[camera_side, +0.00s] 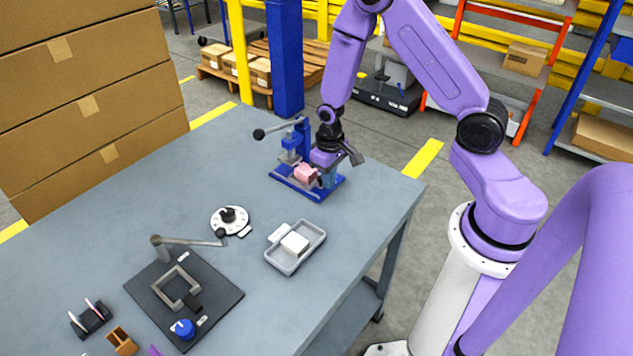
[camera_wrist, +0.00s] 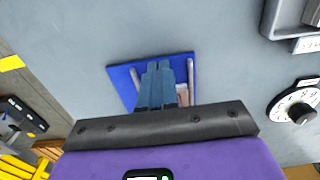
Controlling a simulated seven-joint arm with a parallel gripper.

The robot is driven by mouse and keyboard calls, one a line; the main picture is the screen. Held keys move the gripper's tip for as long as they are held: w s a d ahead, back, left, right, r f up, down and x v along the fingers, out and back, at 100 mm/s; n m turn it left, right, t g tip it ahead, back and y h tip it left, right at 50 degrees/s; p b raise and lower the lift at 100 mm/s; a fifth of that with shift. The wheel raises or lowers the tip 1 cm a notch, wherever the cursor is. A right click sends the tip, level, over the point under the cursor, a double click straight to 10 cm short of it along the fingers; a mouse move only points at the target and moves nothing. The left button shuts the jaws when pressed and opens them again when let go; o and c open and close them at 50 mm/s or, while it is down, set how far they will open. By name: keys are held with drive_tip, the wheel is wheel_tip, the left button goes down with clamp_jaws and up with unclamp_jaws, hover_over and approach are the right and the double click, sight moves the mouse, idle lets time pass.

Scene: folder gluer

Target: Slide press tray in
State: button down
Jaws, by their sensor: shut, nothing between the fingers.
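The blue press (camera_side: 302,138) stands near the far edge of the grey table, its lever pointing left. Its blue base plate also shows in the wrist view (camera_wrist: 122,80). A pink block (camera_side: 306,173) sits at the front of the press, on or just above the base; the press tray under it is too small and covered to make out clearly. My gripper (camera_side: 327,180) is low over the right end of the base, right beside the pink block. In the wrist view its blue-grey fingers (camera_wrist: 158,66) are together and empty, hiding much of the base. I cannot tell whether they touch the tray.
A grey tray (camera_side: 287,268) with a white block (camera_side: 295,242) and a white dial (camera_side: 230,219) lie nearer on the table. A dark plate (camera_side: 223,293) with a square frame and lever is at the front. Cardboard boxes (camera_side: 90,90) stand at left. Table right of the press is clear.

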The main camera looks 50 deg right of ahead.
sight(315, 181)
drive_tip(key=shift+w, duration=2.55)
drive_tip(key=shift+s, duration=0.3)
drive_tip(key=shift+r, duration=0.1)
wheel_tip(315, 181, up, 7)
